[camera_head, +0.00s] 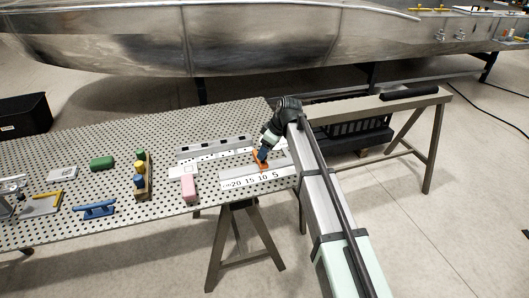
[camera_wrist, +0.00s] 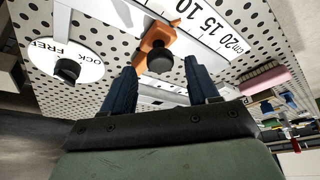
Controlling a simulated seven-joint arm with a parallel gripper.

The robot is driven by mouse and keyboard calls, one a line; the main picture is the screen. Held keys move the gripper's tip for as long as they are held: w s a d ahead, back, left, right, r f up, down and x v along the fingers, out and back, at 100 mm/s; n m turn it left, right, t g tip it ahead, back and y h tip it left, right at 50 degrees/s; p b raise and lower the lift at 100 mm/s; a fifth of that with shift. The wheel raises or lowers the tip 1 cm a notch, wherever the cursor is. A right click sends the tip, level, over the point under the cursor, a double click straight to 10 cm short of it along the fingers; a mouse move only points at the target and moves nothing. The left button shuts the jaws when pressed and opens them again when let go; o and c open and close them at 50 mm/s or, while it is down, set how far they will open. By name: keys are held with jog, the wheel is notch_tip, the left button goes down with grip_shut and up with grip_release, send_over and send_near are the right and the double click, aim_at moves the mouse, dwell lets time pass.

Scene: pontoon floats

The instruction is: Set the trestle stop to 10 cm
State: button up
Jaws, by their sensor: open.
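The orange stop (camera_head: 261,161) sits on a pale rail on the perforated table, beside the white scale strip (camera_head: 250,180) marked 20, 15, 10, 5. In the wrist view the orange stop (camera_wrist: 151,35) carries a black knob (camera_wrist: 160,61). My gripper (camera_head: 264,151) is over the stop. In the wrist view my gripper (camera_wrist: 160,68) is open, one blue finger on each side of the knob, with gaps visible. The scale (camera_wrist: 205,22) runs past the stop; its exact reading cannot be told. A white disc (camera_wrist: 88,66) lettered "LOCK FREE", partly cropped, has a black knob.
On the table (camera_head: 110,225) stand a pink block (camera_head: 188,188), a wooden holder with coloured pieces (camera_head: 149,180), a green piece (camera_head: 102,163) and a blue handled piece (camera_head: 94,209). A slotted grey bar (camera_head: 212,145) lies behind the rail. A metal hull (camera_head: 200,40) is behind the table.

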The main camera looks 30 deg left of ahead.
jog(key=v, duration=1.1)
jog(key=shift+r, duration=0.35)
jog(key=shift+d, duration=0.2)
jog(key=d+f+m+h, duration=0.2)
jog(key=d+f+m, duration=0.7)
jog(key=d+f, duration=1.4)
jog(key=s+d+f+m+h, duration=0.1)
jog(key=s+d+f+m, duration=0.3)
jog(key=d, duration=0.5)
jog(key=s+d+f+m+h, duration=0.1)
jog(key=s+d+f+m, duration=0.1)
jog(key=s+d+f, duration=0.55)
jog(key=s+d+f+m, duration=0.3)
jog(key=s+d, duration=0.1)
jog(key=d, duration=0.6)
jog(key=s+f+g, duration=0.3)
jog(key=s+f, duration=0.7)
jog(key=s, duration=0.4)
jog(key=s+f+g, duration=0.3)
jog(key=s+f, duration=0.7)
jog(key=s, duration=0.4)
jog(key=shift+s+f+g, duration=0.3)
jog(key=shift+f+g, duration=0.1)
